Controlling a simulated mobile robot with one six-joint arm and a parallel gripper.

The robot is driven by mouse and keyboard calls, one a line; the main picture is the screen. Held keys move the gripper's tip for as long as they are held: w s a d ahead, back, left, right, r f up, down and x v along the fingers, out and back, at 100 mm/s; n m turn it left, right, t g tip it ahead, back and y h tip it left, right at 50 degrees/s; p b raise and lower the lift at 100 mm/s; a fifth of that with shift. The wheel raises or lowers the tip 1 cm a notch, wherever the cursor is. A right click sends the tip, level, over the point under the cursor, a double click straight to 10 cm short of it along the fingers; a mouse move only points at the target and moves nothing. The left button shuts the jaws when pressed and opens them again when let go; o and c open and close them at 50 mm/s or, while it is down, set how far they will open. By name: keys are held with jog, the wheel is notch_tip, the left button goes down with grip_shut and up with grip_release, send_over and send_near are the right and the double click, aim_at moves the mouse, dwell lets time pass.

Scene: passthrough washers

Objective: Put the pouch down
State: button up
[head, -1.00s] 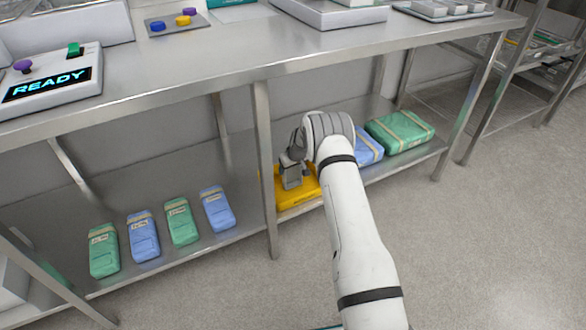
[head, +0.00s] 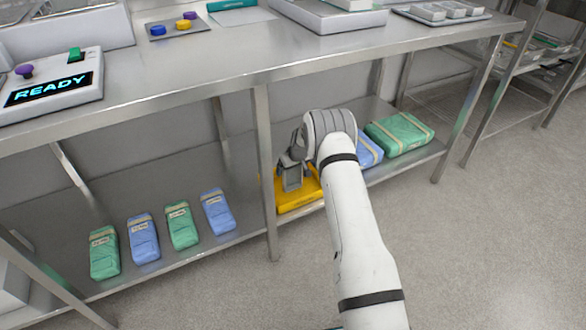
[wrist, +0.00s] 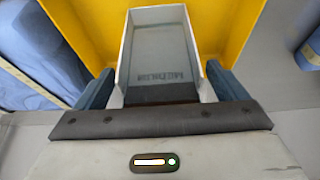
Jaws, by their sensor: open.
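A pouch (wrist: 158,50) with pale raised edges and a grey-green face with dark lettering lies in a yellow tray (wrist: 85,20) in the wrist view. My gripper (wrist: 160,88) is open, with one dark blue finger on each side of the pouch's near end. I cannot tell whether the fingers touch it. In the head view my gripper (head: 291,178) points down into the yellow tray (head: 300,203) on the lower shelf. The pouch cannot be made out there, hidden by my gripper and arm.
Blue (head: 369,151) and green (head: 399,134) wrapped packs lie right of the tray. Several smaller packs (head: 143,238) lie on the shelf to the left. A table leg (head: 265,170) stands close left of the tray, and the bench top (head: 225,66) overhangs the shelf.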

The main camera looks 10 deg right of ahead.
jog(key=p+v, duration=0.2)
jog(key=v, duration=0.8)
jog(key=shift+s+r, duration=0.1)
